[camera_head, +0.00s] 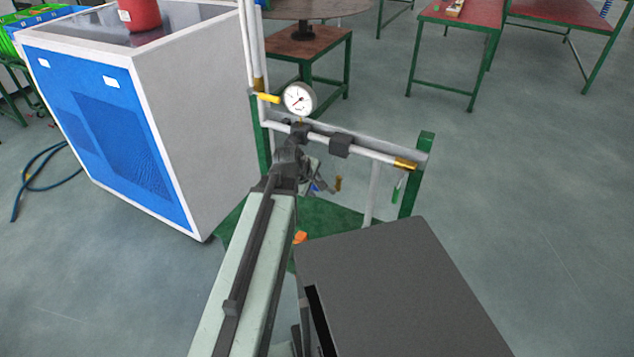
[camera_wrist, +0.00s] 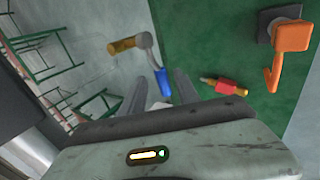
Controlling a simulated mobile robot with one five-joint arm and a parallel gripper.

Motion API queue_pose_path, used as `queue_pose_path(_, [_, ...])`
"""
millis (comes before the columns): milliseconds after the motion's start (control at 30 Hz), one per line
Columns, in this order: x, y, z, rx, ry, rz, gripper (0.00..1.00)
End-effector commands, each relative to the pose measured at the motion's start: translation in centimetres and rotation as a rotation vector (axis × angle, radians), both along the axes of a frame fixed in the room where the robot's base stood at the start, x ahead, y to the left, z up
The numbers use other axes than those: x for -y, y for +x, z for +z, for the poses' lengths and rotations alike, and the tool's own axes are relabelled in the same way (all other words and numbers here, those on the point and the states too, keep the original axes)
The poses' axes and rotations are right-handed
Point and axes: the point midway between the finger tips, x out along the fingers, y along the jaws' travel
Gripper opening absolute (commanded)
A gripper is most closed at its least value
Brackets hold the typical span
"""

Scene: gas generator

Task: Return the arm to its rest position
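My arm reaches forward from the bottom of the head view toward a pipe frame, with its far end just below the horizontal pipe (camera_head: 375,153). My gripper (camera_wrist: 161,78) shows in the wrist view as two grey fingers standing apart, with no object clearly held. A blue valve handle (camera_wrist: 160,80) on a grey lever appears between and beyond the fingertips; whether it touches them I cannot tell. A brass fitting (camera_wrist: 122,46) joins that lever. In the head view the gripper's fingers are mostly hidden among the arm's dark end parts.
A pressure gauge (camera_head: 299,98) stands above the pipe, near my arm's end. A green post (camera_head: 416,175) is at right. A white and blue cabinet (camera_head: 180,110) stands close on the left. The wrist view shows an orange hook (camera_wrist: 290,40) and a red-yellow fitting (camera_wrist: 228,87). Floor at right is clear.

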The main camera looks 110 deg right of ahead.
Motion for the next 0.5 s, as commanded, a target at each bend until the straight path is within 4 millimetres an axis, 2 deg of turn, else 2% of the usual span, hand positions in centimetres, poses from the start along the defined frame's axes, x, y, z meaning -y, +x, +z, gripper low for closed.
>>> queue_pose_path(33, [-0.6,0.5,1.8,0.000,0.000,0.001,0.38])
queue_pose_path(133, [-1.2,1.0,2.7,-0.001,0.000,0.001,0.38])
queue_pose_path(500, [-1.2,1.2,2.5,-0.001,-0.001,0.000,0.38])
